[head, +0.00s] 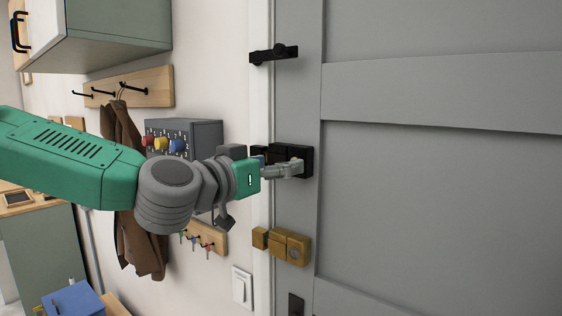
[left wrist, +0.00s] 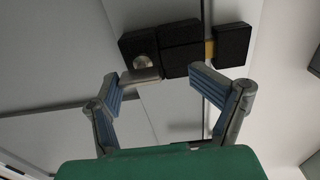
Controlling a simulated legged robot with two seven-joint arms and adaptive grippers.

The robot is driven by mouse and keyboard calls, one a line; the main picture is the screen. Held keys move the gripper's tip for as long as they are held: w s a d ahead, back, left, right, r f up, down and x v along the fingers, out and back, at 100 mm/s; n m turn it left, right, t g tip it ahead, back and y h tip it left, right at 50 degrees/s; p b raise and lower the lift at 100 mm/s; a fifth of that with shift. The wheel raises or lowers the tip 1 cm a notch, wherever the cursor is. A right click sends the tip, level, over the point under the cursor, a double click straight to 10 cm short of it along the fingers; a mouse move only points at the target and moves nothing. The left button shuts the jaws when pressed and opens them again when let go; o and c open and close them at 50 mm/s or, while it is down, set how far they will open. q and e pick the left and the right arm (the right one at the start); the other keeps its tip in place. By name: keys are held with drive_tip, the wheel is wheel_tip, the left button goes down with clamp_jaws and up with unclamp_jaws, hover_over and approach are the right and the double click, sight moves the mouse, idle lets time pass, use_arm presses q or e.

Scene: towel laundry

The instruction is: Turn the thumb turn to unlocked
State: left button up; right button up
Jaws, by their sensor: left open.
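A black lock (head: 307,160) is mounted on the grey door near its left edge. My left gripper (head: 290,170) is in front of it, and its fingers hide the thumb turn in the head view. In the left wrist view, the lock (left wrist: 180,40) is a row of black blocks with a silver thumb turn (left wrist: 142,76) at its left end. A brass-coloured bar (left wrist: 209,48) shows between the blocks. My left gripper (left wrist: 157,84) is open, with the thumb turn between its fingers, closer to the left one. I cannot tell whether that finger touches it. My right gripper is not in view.
A black bolt (head: 274,54) is above the lock and a brass lock (head: 291,248) below it. On the wall to the left are a grey box with coloured knobs (head: 205,133), a brown coat (head: 125,225), a key rack (head: 218,236) and a white switch (head: 241,287).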

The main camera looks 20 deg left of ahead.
use_arm(q)
drive_tip(key=shift+w+a+f+y, duration=0.2)
drive_tip(key=shift+w+a+y, duration=0.05)
drive_tip(key=shift+a+y, duration=0.1)
drive_tip(key=d, duration=0.4)
drive_tip(key=shift+r, duration=0.2)
drive_tip(key=c, duration=1.2)
drive_tip(key=shift+w+a+f, duration=0.2)
drive_tip(key=shift+a+f, duration=0.05)
drive_tip(key=shift+a, duration=0.4)
drive_tip(key=shift+s+d, duration=0.15)
drive_tip(key=shift+d, duration=0.15)
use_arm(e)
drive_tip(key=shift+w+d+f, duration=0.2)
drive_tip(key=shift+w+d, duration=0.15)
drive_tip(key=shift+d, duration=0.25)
